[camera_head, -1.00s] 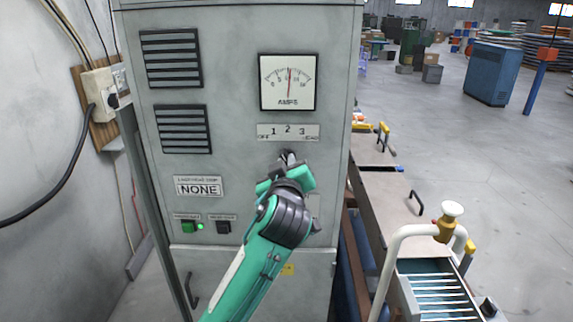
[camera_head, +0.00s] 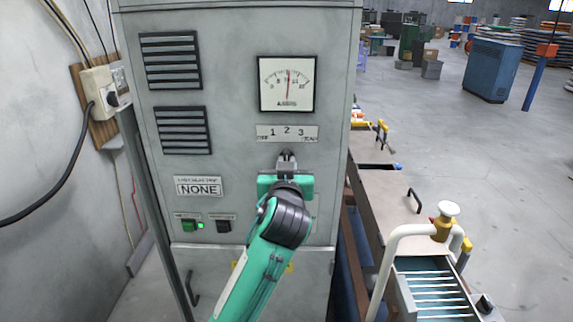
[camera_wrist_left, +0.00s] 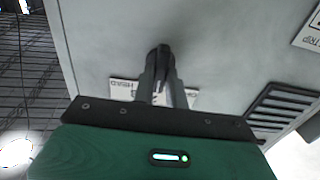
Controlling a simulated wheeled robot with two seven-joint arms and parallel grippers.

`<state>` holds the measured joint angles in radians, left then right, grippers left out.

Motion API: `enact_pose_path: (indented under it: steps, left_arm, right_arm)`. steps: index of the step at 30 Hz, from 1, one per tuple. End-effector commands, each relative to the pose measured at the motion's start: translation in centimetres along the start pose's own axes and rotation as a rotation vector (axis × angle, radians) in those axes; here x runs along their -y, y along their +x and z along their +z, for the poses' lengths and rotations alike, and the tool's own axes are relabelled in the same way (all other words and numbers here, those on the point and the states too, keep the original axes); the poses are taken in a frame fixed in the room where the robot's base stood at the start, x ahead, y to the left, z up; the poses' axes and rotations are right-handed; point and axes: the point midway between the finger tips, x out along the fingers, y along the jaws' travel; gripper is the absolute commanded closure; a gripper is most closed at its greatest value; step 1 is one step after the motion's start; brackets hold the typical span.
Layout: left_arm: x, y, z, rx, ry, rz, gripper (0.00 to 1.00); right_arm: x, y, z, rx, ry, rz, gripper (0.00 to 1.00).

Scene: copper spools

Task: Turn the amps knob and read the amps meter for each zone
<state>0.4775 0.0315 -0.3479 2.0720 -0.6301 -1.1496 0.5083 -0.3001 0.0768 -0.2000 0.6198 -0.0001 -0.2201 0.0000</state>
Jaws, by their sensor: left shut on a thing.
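The amps meter (camera_head: 287,84) is a white square dial in a black frame on the grey cabinet. Its red needle stands nearly upright, near mid-scale. Below it is a switch label (camera_head: 265,134) with positions 1, 2 and 3. The dark amps knob (camera_head: 288,154) is just under the label and points up, about at 2. My left gripper (camera_head: 288,164) is shut on the knob, mostly hiding it from the head camera. In the left wrist view the fingers (camera_wrist_left: 161,75) close around the knob (camera_wrist_left: 161,52). My right gripper is not in view.
The grey cabinet (camera_head: 232,95) has vents, a lit green button (camera_head: 189,226) and a black one (camera_head: 223,226), and a plate reading NONE. A wall with an electrical box (camera_head: 98,90) is at left. A bench and white pipe frame (camera_head: 385,262) stand at right.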

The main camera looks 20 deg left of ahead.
Motion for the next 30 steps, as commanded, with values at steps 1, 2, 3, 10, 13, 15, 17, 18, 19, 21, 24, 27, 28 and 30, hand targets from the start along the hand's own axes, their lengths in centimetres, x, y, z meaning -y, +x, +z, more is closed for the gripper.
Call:
enact_pose_path:
  steps: [1, 2, 3, 10, 13, 15, 17, 18, 19, 21, 24, 27, 28, 30]
  left_arm:
    - [0.0, 0.0, 0.1, 0.001, 0.001, 0.0, 1.0]
    - [0.0, 0.0, 0.1, 0.001, 0.001, 0.0, 1.0]
    - [0.0, 0.0, 0.1, 0.001, 0.001, 0.0, 1.0]
    - [0.0, 0.0, 0.1, 0.001, 0.001, 0.0, 0.79]
    - [0.0, 0.0, 0.1, 0.001, 0.0, 0.0, 0.65]
    - [0.0, 0.0, 0.1, 0.001, 0.0, 0.0, 0.65]
    - [0.0, 0.0, 0.0, 0.001, 0.0, 0.0, 0.65]
    - [0.0, 0.0, 0.0, 0.0, 0.0, 0.0, 0.65]
    - [0.0, 0.0, 0.0, 0.0, 0.0, 0.0, 0.65]
    - [0.0, -0.1, 0.1, 0.0, 0.0, 0.0, 0.65]
    - [-0.1, -0.8, 0.2, 0.001, -0.001, 0.001, 0.65]
    - [-0.1, -2.2, 0.5, 0.0, -0.004, 0.003, 0.65]
    - [-0.1, -2.8, 0.5, 0.0, -0.004, 0.003, 0.65]
    - [-0.1, -4.4, 0.5, -0.001, -0.005, 0.003, 0.65]
  right_arm:
    - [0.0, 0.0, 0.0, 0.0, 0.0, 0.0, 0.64]
    - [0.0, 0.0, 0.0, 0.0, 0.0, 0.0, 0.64]
    - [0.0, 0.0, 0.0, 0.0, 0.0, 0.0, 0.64]
    - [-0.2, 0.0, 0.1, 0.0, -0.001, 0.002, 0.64]
    - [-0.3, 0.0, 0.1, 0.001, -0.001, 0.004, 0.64]
    - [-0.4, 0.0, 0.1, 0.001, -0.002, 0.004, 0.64]
    - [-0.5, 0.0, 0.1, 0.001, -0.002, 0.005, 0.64]
    - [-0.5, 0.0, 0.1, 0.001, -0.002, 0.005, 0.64]
    - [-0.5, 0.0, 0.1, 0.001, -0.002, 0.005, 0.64]
    - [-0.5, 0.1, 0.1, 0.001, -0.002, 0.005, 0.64]
    - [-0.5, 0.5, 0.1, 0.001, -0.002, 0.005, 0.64]
    - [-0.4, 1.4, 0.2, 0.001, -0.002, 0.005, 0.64]
    - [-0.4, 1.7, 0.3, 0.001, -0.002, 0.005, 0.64]
    - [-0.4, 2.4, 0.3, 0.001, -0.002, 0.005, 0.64]
